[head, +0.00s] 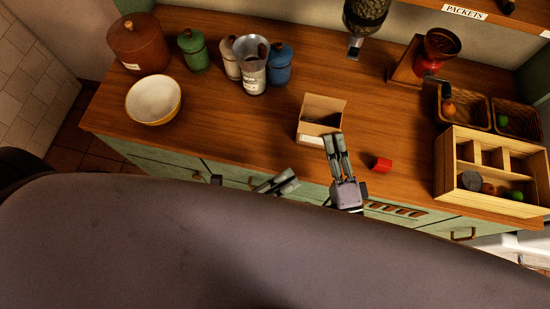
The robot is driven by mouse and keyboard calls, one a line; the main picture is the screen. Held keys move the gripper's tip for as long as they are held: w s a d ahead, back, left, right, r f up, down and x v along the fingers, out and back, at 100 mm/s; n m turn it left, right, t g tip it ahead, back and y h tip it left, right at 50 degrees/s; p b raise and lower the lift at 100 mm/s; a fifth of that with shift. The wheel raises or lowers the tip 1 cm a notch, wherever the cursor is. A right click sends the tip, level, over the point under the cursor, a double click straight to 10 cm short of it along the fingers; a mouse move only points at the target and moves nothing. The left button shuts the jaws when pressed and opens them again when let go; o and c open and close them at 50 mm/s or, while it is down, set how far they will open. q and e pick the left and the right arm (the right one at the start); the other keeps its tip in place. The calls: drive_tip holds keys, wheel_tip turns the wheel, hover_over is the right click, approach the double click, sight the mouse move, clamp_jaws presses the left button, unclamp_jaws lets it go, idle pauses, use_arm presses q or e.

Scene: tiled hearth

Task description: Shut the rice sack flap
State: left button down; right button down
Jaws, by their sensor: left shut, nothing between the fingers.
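No cloth sack is plain in view. A small tan cardboard box (310,128) with a pale label low on its front stands near the middle of the counter. Its top is open, and a flap (325,103) stands raised at its back. My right gripper (335,137) is at the box's front right corner, fingers pointing away from me; I cannot tell whether it touches the box or how far its fingers are apart. My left gripper (291,178) is shut and empty, lower left of the box by the counter's front edge.
A wooden divided box (490,195) and wicker baskets (463,108) stand at right. The counter left of the box is clear.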

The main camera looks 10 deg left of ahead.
sight(318, 135)
use_arm(q)
drive_tip(key=w+d+r, duration=0.1)
drive_tip(key=w+d, duration=0.2)
drive_tip(key=w, duration=0.4)
drive_tip(key=shift+w+d, duration=0.3)
drive_tip(key=shift+r, duration=0.1)
drive_tip(key=shift+w+r, duration=0.35)
drive_tip(key=shift+w, duration=0.25)
use_arm(e)
drive_tip(key=shift+f, duration=0.1)
drive_tip(key=c, duration=2.3)
unclamp_jaws()
